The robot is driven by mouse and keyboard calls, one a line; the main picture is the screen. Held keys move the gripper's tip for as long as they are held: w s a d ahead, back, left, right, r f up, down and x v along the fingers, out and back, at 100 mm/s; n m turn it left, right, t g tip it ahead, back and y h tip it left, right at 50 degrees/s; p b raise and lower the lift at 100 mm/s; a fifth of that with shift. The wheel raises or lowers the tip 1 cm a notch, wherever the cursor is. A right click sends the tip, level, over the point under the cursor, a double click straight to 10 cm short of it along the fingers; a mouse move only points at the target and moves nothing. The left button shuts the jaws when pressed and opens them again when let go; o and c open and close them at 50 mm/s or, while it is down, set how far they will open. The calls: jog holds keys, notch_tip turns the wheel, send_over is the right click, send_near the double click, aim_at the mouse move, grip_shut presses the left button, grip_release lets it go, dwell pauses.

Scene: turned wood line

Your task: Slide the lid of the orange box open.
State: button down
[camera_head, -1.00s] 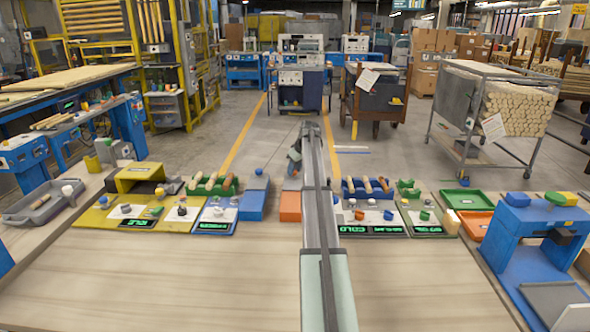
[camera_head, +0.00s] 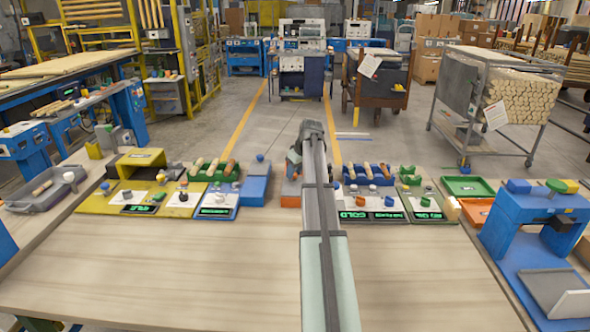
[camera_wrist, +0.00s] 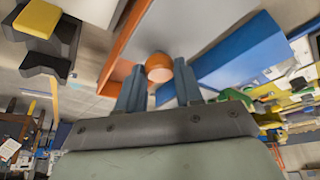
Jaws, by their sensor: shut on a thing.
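The orange box (camera_head: 290,198) stands near the far edge of the wooden table, beside the blue box (camera_head: 253,190). In the head view, my gripper (camera_head: 294,164) is over the orange box, partly hidden by my arm. In the wrist view, my gripper (camera_wrist: 159,80) has its two blue-grey fingers on either side of a round orange knob (camera_wrist: 159,66) and is shut on it. An orange edge (camera_wrist: 125,45) runs left of the fingers, and the blue box (camera_wrist: 245,50) is on the right. I cannot tell how far the lid is open.
A green rack (camera_head: 212,172) and a control panel (camera_head: 218,205) stand left of the boxes. A blue rack (camera_head: 368,176) and more panels stand to the right. A blue press (camera_head: 535,235) is at the right table edge. The near table top is bare.

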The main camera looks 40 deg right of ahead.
jog(key=c, duration=0.7)
grip_release()
jog(key=shift+c, duration=0.2)
jog(key=v, duration=1.4)
jog(key=shift+f, duration=0.1)
